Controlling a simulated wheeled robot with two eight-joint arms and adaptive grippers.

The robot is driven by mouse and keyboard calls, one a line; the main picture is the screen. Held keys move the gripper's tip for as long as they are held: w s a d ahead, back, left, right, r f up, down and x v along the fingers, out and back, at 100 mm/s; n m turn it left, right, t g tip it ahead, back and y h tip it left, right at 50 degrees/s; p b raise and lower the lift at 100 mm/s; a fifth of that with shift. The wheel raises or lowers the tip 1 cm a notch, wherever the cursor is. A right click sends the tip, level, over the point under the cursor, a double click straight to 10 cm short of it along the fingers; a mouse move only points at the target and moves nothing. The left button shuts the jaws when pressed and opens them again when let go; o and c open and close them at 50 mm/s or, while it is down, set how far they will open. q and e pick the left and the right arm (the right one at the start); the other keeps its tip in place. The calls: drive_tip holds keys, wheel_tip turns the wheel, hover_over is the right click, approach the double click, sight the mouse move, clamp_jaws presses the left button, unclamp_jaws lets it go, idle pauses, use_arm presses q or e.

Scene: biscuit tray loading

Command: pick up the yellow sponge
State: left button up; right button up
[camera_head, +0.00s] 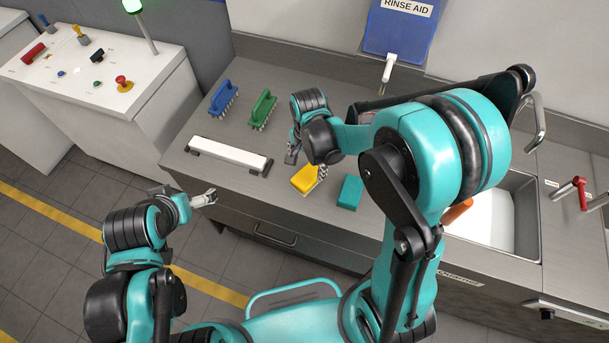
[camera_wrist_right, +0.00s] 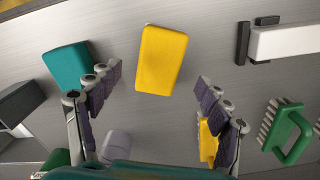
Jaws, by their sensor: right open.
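The yellow sponge (camera_head: 303,179) lies on the grey steel counter, left of a teal sponge (camera_head: 350,192). In the right wrist view the yellow sponge (camera_wrist_right: 161,60) lies ahead of my right gripper (camera_wrist_right: 158,95), roughly centred between its fingers and not touching them. In the head view my right gripper (camera_head: 308,162) is just above and behind the sponge, partly covering it. It is open and empty. My left gripper (camera_head: 203,199) is off the counter's front edge, away from the sponge; its jaws are too small to judge.
The teal sponge (camera_wrist_right: 68,66) lies beside the left finger in the wrist view. A white-bladed bar (camera_head: 228,154), a blue brush (camera_head: 223,97) and a green brush (camera_head: 263,108) are to the left. A yellow item (camera_wrist_right: 208,142) is half hidden behind a finger. A sink (camera_head: 525,215) is at right.

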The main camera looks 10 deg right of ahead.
sight(308, 174)
wheel_tip(308, 174, down, 6)
drive_tip(key=shift+d+r+b, duration=0.1)
drive_tip(key=shift+d+b, duration=0.05)
drive_tip(key=shift+b, duration=0.6)
drive_tip(key=c, duration=1)
drive_tip(key=shift+r, duration=0.1)
drive_tip(key=shift+r, duration=0.6)
wheel_tip(308, 174, up, 3)
drive_tip(key=shift+r+p, duration=0.1)
drive_tip(key=shift+p, duration=0.65)
drive_tip(key=s+d+r, duration=0.2)
drive_tip(key=d, duration=0.1)
drive_tip(key=s+d+r+p, duration=0.1)
drive_tip(key=s+d+r, duration=0.1)
drive_tip(key=d, duration=0.1)
drive_tip(key=s+d+r+p, duration=0.1)
drive_tip(key=s+d+r, duration=0.1)
drive_tip(key=d, duration=0.2)
drive_tip(key=shift+r, duration=0.25)
